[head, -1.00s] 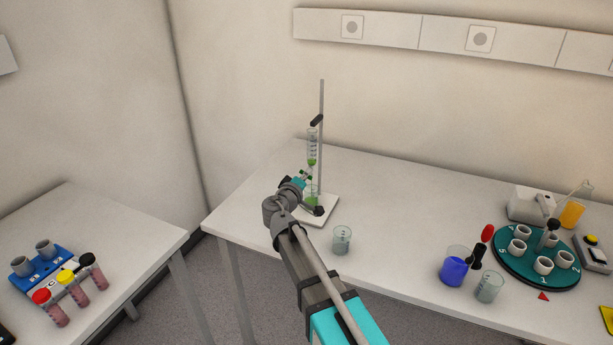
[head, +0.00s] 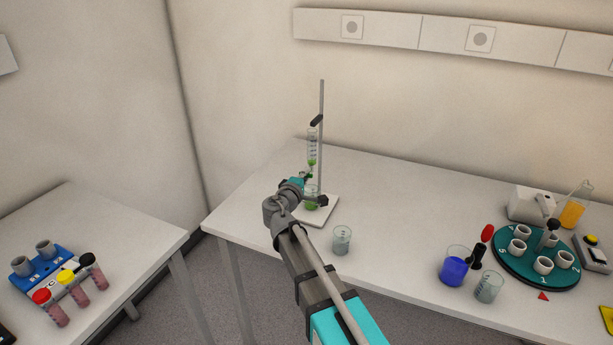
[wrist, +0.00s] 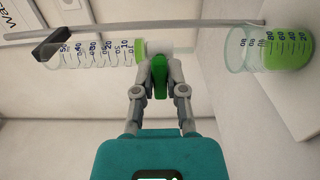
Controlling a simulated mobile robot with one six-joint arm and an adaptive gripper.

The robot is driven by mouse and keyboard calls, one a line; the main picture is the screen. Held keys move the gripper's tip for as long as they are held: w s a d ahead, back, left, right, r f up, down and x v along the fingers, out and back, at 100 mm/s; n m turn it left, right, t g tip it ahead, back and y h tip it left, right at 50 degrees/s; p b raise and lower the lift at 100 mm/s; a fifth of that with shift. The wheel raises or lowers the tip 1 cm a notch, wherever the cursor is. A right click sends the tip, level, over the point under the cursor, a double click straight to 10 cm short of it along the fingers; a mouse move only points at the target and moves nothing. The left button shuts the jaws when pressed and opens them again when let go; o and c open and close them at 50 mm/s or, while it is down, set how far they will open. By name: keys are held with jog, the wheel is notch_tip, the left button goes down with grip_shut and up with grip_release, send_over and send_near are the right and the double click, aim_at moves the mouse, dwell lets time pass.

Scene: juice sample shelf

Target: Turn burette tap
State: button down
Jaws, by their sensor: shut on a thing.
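The burette (head: 312,147) stands clamped to a metal rod (head: 322,110) on a white base (head: 325,212), with green liquid near its lower end. In the wrist view the burette (wrist: 95,54) lies sideways in the picture, with its scale readable. My gripper (wrist: 158,78) is shut on the green tap (wrist: 157,88) at the burette's lower end. In the head view my wrist partly hides the tap. A beaker (wrist: 280,50) with green liquid stands below the burette; it also shows in the head view (head: 311,203).
An empty beaker (head: 342,240) stands in front of the burette base, right of my arm. A blue-filled beaker (head: 454,268), another beaker (head: 489,287) and a teal carousel (head: 510,264) stand to the right. A blue rack (head: 38,265) is on the left table.

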jog(key=c, duration=0.7)
grip_release()
jog(key=shift+v, duration=6)
jog(key=shift+s, duration=0.1)
